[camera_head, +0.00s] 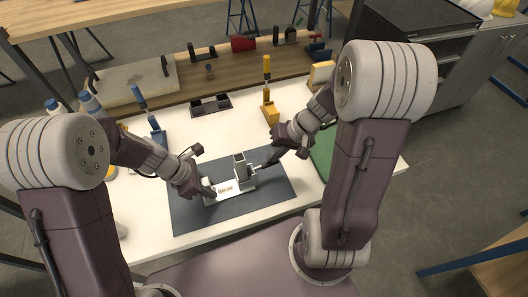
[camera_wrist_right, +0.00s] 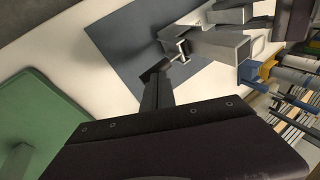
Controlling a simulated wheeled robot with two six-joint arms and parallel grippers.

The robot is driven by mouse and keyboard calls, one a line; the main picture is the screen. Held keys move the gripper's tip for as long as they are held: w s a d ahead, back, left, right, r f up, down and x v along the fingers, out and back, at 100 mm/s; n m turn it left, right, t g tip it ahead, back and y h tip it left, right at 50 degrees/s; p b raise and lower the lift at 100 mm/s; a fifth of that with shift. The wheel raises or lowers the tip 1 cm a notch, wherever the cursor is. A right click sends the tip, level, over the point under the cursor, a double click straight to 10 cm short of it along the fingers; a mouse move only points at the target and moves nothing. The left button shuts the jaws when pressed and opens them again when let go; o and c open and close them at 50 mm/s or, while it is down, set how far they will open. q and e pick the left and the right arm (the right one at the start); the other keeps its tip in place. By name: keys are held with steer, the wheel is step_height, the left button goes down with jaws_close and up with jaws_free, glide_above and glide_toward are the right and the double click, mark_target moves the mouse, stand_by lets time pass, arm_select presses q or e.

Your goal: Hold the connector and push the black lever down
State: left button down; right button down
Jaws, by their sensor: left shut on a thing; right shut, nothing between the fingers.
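The connector (camera_head: 245,181), a light grey block with a raised box-like part, sits on a dark mat (camera_head: 190,217). My left gripper (camera_head: 207,189) is shut on the left end of the connector. My right gripper (camera_head: 260,166) is shut and empty, its tip close to the connector's right side. In the right wrist view the right gripper (camera_wrist_right: 158,78) reaches toward the connector (camera_wrist_right: 225,46), near a small pale bar-shaped piece on its near side. I cannot tell whether the tip touches it. The black lever is not clearly distinguishable from the dark parts there.
The white table has a green board (camera_head: 323,151) at the right, also in the right wrist view (camera_wrist_right: 40,120). Blue-handled (camera_head: 157,131) and yellow (camera_head: 269,106) tools stand behind the mat, with a dark tray (camera_head: 211,105) between them. The mat's front is clear.

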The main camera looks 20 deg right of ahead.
steer(key=shift+a+r, duration=0.2)
steer(key=shift+a, duration=0.5)
steer(key=shift+w+r, duration=0.1)
steer(key=shift+r, duration=0.15)
steer(key=r, duration=0.4)
steer(key=shift+w+d+r, duration=0.15)
steer(key=shift+w+r, duration=0.15)
steer(key=shift+r, duration=0.1)
steer(key=v, duration=0.8)
steer(key=shift+s+r, duration=0.25)
steer(key=shift+r, duration=0.05)
